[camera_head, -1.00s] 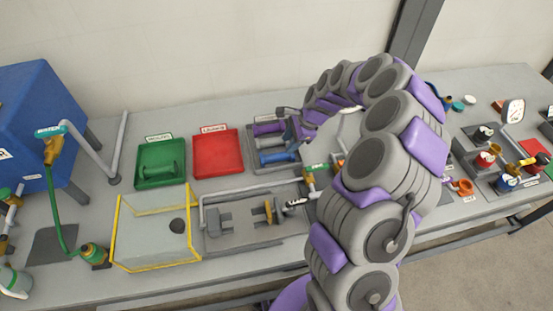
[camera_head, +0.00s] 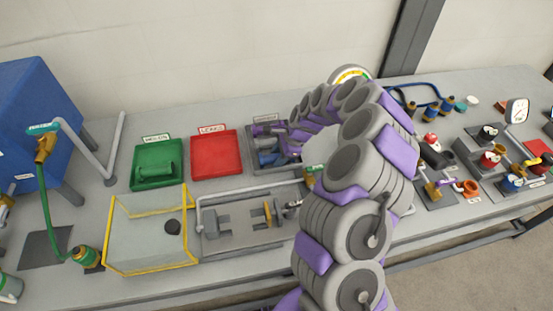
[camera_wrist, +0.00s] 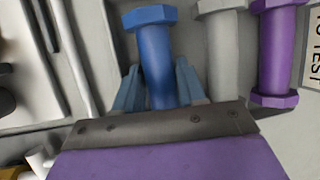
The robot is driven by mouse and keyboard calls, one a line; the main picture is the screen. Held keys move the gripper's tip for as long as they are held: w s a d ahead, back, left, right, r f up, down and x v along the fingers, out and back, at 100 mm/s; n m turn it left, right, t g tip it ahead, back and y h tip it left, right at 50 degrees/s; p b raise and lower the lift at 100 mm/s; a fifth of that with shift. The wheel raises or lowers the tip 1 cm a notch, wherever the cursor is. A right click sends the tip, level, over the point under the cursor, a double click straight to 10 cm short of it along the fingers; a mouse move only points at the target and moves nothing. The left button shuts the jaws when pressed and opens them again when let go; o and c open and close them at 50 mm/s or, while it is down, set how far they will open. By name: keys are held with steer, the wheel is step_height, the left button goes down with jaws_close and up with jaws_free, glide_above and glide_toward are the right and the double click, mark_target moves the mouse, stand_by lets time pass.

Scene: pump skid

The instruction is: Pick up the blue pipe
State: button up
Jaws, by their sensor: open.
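The blue pipe (camera_wrist: 154,62) has hexagonal ends and lies in a grey tray, shown in the wrist view. It also shows in the head view (camera_head: 268,158), partly covered by my arm. My gripper (camera_wrist: 158,88) is open, with one blue-grey finger on each side of the pipe's near part. I cannot tell whether the fingers touch it. The pipe's near end is hidden behind my gripper's body.
In the wrist view, a grey pipe (camera_wrist: 221,55) lies close to the right of the blue one, then a purple pipe (camera_wrist: 275,50). In the head view, a red tray (camera_head: 216,155) and a green tray (camera_head: 158,165) holding a green pipe stand left of the grey tray.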

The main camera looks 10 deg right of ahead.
steer(key=shift+c, duration=0.2)
jaws_close()
